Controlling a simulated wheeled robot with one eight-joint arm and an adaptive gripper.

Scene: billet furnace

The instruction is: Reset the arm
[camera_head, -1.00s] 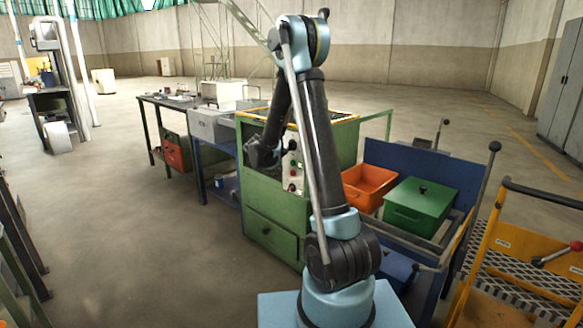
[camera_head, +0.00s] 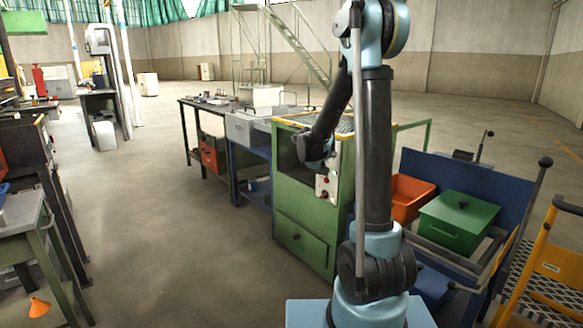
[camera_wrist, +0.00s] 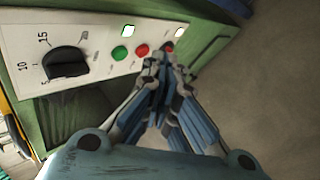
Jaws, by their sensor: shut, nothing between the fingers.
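My arm stands upright at the right of the middle in the head view, its forearm folded down toward the green furnace cabinet (camera_head: 300,215). My gripper (camera_wrist: 168,62) shows in the wrist view with its fingers together and nothing between them. Its tips overlap the lower edge of the white control panel (camera_wrist: 95,38) in the picture; I cannot tell whether they touch it. The panel has a black dial knob (camera_wrist: 66,65), a green button (camera_wrist: 120,54) and a red button (camera_wrist: 142,50). In the head view the fingers are mostly hidden behind the wrist.
A blue cart (camera_head: 470,175) at the right holds an orange bin (camera_head: 408,195) and a green lidded box (camera_head: 460,222). A yellow trolley (camera_head: 550,262) stands at the far right. Workbenches (camera_head: 200,112) stand behind the cabinet. The floor (camera_head: 150,225) at the left is clear.

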